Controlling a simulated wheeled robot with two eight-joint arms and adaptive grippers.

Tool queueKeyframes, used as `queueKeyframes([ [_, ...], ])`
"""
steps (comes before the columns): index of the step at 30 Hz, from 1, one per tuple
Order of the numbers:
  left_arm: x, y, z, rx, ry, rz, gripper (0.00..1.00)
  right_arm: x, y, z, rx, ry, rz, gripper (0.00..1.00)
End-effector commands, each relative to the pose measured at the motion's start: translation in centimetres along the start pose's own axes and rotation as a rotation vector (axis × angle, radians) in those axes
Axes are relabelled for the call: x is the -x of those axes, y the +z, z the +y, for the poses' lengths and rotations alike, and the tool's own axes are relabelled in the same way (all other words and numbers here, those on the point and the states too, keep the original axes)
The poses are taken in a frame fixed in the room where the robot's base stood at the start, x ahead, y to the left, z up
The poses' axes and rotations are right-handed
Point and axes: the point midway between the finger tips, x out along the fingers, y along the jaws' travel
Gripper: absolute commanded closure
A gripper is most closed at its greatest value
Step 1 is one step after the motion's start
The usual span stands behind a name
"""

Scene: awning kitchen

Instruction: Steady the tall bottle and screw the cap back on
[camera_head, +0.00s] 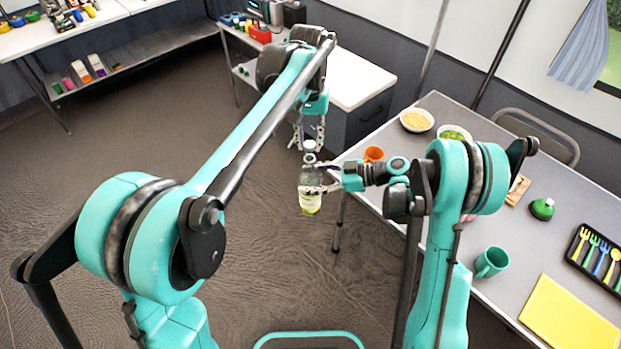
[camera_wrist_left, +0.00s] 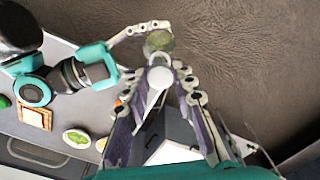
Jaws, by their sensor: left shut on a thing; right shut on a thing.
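The tall clear bottle (camera_head: 311,182), with yellow-green contents low in it, is held upright off the table's left edge, over the floor. My right gripper (camera_head: 318,188) is shut around its body from the right. My left gripper (camera_head: 309,141) points down from above and is shut on the white cap (camera_head: 309,145). The cap is right over the bottle's neck; whether it touches the neck I cannot tell. In the left wrist view the cap (camera_wrist_left: 160,77) shows between my left fingertips, with the bottle (camera_wrist_left: 159,42) partly hidden behind it.
A white-topped cabinet (camera_head: 362,82) stands behind my grippers. Open floor lies left.

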Motion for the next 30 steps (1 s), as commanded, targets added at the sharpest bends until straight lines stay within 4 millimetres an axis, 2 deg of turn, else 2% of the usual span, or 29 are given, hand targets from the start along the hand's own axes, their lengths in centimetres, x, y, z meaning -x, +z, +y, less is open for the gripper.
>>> queueKeyframes([
  [14,0.1,0.2,0.0,0.0,0.001,0.0,0.82,0.0,0.0,0.0,0.0,0.0,0.001,1.0],
  [24,-1.6,0.2,0.0,0.0,0.001,0.0,0.82,0.0,0.0,0.0,0.0,0.0,0.001,1.0],
  [30,-1.8,0.2,0.0,0.0,0.001,0.0,0.82,0.0,0.0,0.0,0.0,0.0,0.001,1.0],
])
